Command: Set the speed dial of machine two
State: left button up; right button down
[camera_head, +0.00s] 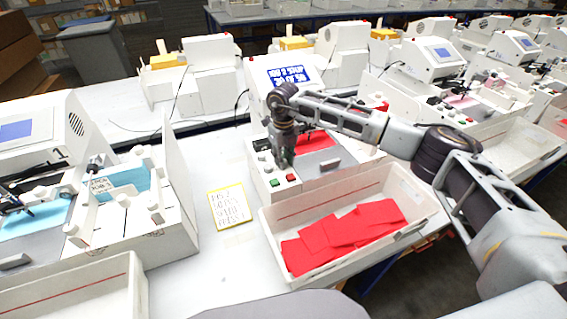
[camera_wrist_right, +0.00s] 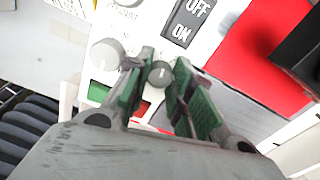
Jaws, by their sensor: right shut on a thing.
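The machine at my right arm, with a blue screen (camera_head: 290,75) and a red sheet (camera_head: 313,141) on its bed, stands in the middle of the head view. I cannot read a machine number on it. My right gripper (camera_head: 282,157) is over its front-left control panel, pointing down. In the right wrist view, the green-padded fingers of this gripper (camera_wrist_right: 163,75) are shut on a small grey dial (camera_wrist_right: 161,73) with a white mark. A larger pale knob (camera_wrist_right: 107,53) is left of the fingers. No dial label is readable. My left gripper is out of view.
An ON/OFF switch (camera_wrist_right: 188,24) is above the held dial. Green (camera_head: 275,183) and red (camera_head: 291,178) buttons are at the panel's front. A bin (camera_head: 268,225) of red sheets stands in front. A yellow-edged card (camera_head: 230,206) lies left, on clear table.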

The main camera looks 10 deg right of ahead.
jog(key=shift+r+n+b, duration=0.1)
jog(key=shift+n+b, duration=0.55)
jog(key=shift+n, duration=0.35)
jog(key=shift+w, duration=0.1)
jog(key=c, duration=1.5)
grip_release()
jog(key=shift+r, duration=0.9)
notch_tip(320, 180, up, 10)
